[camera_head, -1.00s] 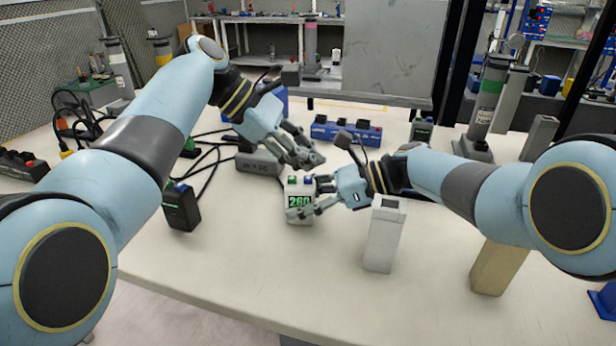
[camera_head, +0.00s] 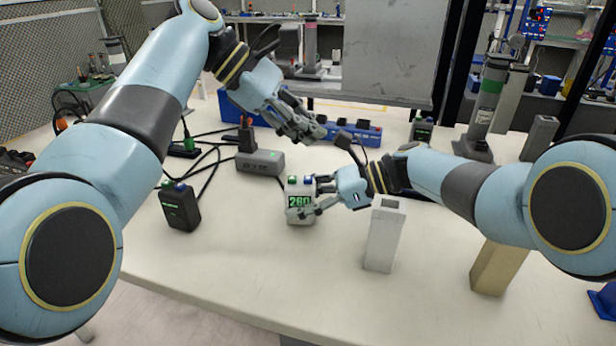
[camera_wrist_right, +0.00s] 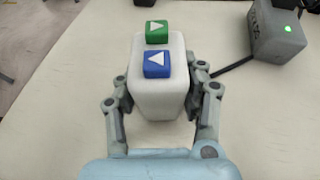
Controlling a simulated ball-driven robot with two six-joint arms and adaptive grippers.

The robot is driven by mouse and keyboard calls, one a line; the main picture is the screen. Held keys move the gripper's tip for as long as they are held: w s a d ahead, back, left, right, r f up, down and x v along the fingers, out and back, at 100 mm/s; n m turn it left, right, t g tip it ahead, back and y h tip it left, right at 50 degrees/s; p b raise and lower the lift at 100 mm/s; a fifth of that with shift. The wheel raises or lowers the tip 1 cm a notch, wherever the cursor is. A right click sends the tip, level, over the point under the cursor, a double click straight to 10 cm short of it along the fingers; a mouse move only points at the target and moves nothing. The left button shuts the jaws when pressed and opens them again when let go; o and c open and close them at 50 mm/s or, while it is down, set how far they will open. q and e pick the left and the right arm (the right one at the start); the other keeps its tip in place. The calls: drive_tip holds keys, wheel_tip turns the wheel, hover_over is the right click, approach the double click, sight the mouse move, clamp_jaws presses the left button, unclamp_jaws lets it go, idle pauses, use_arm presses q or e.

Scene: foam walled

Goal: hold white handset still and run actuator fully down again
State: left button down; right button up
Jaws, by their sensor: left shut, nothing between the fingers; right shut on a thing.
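The white handset (camera_head: 300,188) stands upright on the table in the head view, with a green "260" display. Its green button (camera_wrist_right: 157,32) and blue button (camera_wrist_right: 157,64) show on top in the right wrist view. My right gripper (camera_head: 296,212) is shut on the handset, one finger on each side. My left gripper (camera_head: 318,134) is shut and empty, raised above and behind the handset, clear of its buttons. A grey box (camera_head: 260,162) with cables lies behind the handset. I cannot tell which thing is the actuator.
A dark handset (camera_head: 180,206) with a cable stands to the left. A white hollow post (camera_head: 384,238) stands front right, close to my right wrist. A beige post (camera_head: 498,266) is farther right. A blue socket strip (camera_head: 352,132) lies behind. The front middle table is clear.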

drive_tip(key=o, duration=1.3)
